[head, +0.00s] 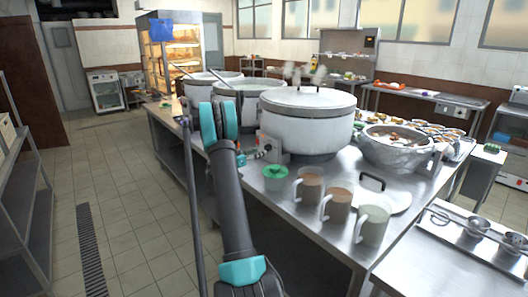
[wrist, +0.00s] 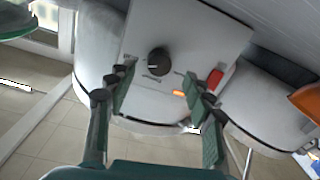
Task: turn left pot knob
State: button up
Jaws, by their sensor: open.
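Three large pale pots stand in a row on the steel counter in the head view: the left pot (head: 197,91), the middle pot (head: 249,106) and the lidded right pot (head: 310,128). In the wrist view a round black knob (wrist: 158,61) sits on a pale control panel, with a red switch (wrist: 215,77) and a small orange light (wrist: 180,93) beside it. I cannot tell which pot this panel belongs to. My gripper (wrist: 158,80) is open, its two fingers spread to either side below the knob, with nothing between them. In the head view my arm largely hides the gripper.
A green-lidded cup (head: 275,178) and several mugs (head: 309,187) stand near the counter's front edge. A loose lid (head: 376,193) and a wide metal pot (head: 393,152) are to the right. The tiled floor (head: 120,215) left of the counter is clear.

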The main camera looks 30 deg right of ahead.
aim_at(268, 148)
jog(key=shift+w+d, duration=0.15)
jog(key=shift+d, duration=1)
jog(key=shift+w+d, duration=0.1)
jog(key=shift+d, duration=1.05)
jog(key=c, duration=1.2)
